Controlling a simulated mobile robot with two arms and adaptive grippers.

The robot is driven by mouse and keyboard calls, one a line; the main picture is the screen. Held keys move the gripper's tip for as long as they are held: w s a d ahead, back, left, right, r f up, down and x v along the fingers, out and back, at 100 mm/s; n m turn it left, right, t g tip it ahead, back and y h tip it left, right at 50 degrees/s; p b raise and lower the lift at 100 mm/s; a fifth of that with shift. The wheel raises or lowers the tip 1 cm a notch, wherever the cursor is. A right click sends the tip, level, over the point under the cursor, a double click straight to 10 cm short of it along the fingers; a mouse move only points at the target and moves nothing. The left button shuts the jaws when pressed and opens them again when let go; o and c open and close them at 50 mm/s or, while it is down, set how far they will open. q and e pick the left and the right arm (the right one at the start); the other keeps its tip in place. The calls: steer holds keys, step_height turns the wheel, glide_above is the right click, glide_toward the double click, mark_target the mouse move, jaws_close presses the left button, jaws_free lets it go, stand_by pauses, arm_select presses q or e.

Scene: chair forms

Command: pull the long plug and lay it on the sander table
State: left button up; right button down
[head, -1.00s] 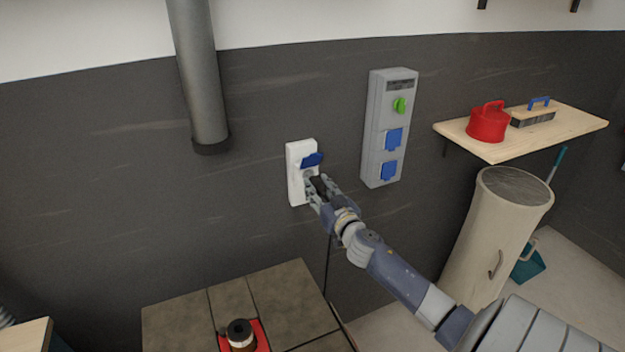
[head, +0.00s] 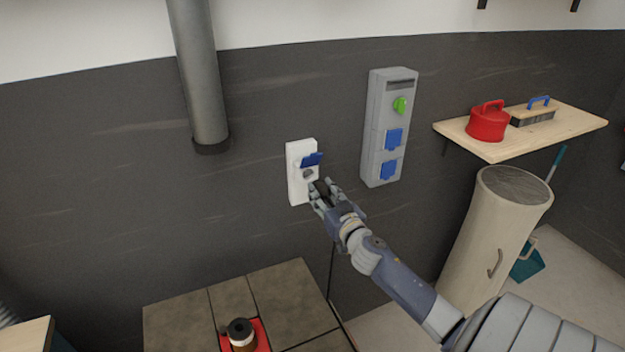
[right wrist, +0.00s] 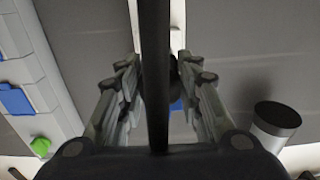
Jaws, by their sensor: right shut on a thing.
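My right gripper (head: 319,193) is in front of the white wall socket (head: 296,184), shut on the dark long plug (head: 322,187). The plug stands off the socket, whose round grey face shows under the raised blue lid. In the right wrist view the fingers of my right gripper (right wrist: 158,68) stand on both sides of a dark upright shape, the plug and its cable (right wrist: 155,95). The cable hangs down behind the sander table (head: 184,318), which has a grey-brown top. My left gripper is not in view.
A brown and black spindle (head: 240,334) stands in a red insert on the sander table. A grey socket box (head: 376,125) is right of the white socket; a thick pipe (head: 196,75) is up left.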

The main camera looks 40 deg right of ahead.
mark_target(328, 200)
steer(key=shift+p+v, duration=0.45)
steer(key=shift+v, duration=2.05)
